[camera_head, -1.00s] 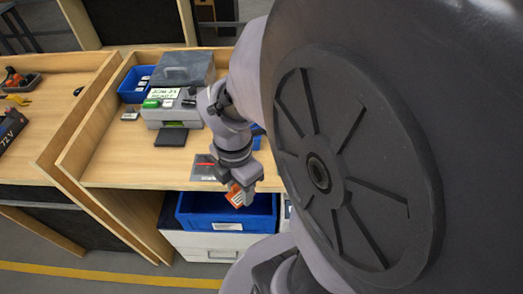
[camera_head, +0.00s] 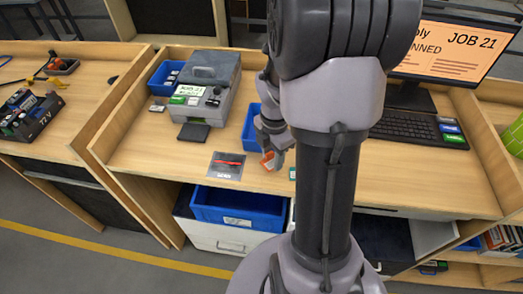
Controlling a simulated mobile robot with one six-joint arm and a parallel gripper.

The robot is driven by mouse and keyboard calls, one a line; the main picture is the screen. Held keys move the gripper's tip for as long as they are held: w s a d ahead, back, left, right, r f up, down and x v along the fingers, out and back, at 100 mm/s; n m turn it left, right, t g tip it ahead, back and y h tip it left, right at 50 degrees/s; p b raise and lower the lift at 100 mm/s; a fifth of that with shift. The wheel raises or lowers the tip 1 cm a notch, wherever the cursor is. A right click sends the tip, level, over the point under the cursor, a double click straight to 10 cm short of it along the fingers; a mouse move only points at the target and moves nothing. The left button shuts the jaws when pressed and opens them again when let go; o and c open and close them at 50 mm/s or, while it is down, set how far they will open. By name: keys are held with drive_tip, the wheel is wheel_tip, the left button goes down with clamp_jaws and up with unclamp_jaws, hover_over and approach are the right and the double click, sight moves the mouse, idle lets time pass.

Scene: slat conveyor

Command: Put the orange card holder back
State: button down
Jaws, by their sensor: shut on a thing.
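The orange card holder (camera_head: 267,161) is a small orange and white piece at the end of my gripper (camera_head: 271,154). My gripper is shut on it and points down over the front part of the wooden desk. I cannot tell whether the card holder touches the desk top. A blue tray (camera_head: 249,128) stands on the desk just left of my gripper, partly hidden behind my arm. A grey plate with a red item (camera_head: 227,165) lies on the desk to the left of the card holder.
A grey machine (camera_head: 208,85) with a green-lettered sign and a blue bin (camera_head: 166,78) stand at the back left. A dark pad (camera_head: 194,133) lies before them. An open blue drawer bin (camera_head: 239,208) is below the desk front. A keyboard (camera_head: 406,128) and monitor (camera_head: 455,48) are right.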

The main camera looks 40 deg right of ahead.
sight(272, 162)
drive_tip(key=shift+s+f+b, duration=0.1)
drive_tip(key=shift+f+b, duration=0.7)
drive_tip(key=shift+f, duration=1.1)
drive_tip(key=c, duration=0.9)
unclamp_jaws()
drive_tip(key=shift+o, duration=0.2)
drive_tip(key=shift+r, duration=0.1)
